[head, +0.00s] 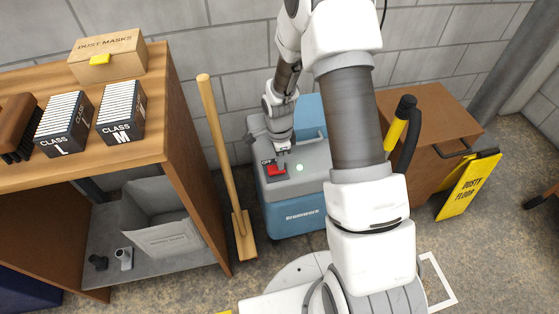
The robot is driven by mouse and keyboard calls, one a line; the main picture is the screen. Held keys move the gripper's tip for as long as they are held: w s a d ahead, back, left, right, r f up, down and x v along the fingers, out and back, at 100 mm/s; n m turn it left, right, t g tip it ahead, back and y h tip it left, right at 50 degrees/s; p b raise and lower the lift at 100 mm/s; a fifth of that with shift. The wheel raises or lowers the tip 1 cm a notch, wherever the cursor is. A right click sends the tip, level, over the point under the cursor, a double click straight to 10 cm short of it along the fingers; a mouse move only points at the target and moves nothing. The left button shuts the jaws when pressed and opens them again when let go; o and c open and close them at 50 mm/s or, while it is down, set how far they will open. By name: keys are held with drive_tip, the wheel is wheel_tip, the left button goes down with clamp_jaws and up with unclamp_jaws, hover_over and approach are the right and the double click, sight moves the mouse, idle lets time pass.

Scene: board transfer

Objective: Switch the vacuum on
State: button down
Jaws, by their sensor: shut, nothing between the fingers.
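The vacuum (296,220) stands on the floor against the wall, a blue body with a grey top. On its top is a red switch (276,171) beside a label reading "OFF". My gripper (282,152) is shut and empty, pointing down at the switch. Its tip is at or just above the switch; I cannot tell whether it touches. My arm hides the right part of the vacuum.
A wooden shelf unit (185,170) stands left, with filter boxes marked L (65,125) and M (121,111) on top. A wooden-handled tool (218,150) leans between it and the vacuum. A brown cabinet (437,120) and yellow "DUSTY FLOOR" sign (468,185) stand right.

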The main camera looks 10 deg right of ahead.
drive_tip(key=shift+f, duration=0.1)
drive_tip(key=shift+a, duration=0.1)
drive_tip(key=shift+s+a, duration=0.1)
drive_tip(key=shift+a, duration=0.7)
drive_tip(key=shift+r+p, duration=0.5)
drive_tip(key=shift+r, duration=0.15)
wheel_tip(320, 180, up, 13)
drive_tip(key=a+p, duration=0.2)
drive_tip(key=p, duration=0.3)
drive_tip(key=shift+a, duration=0.15)
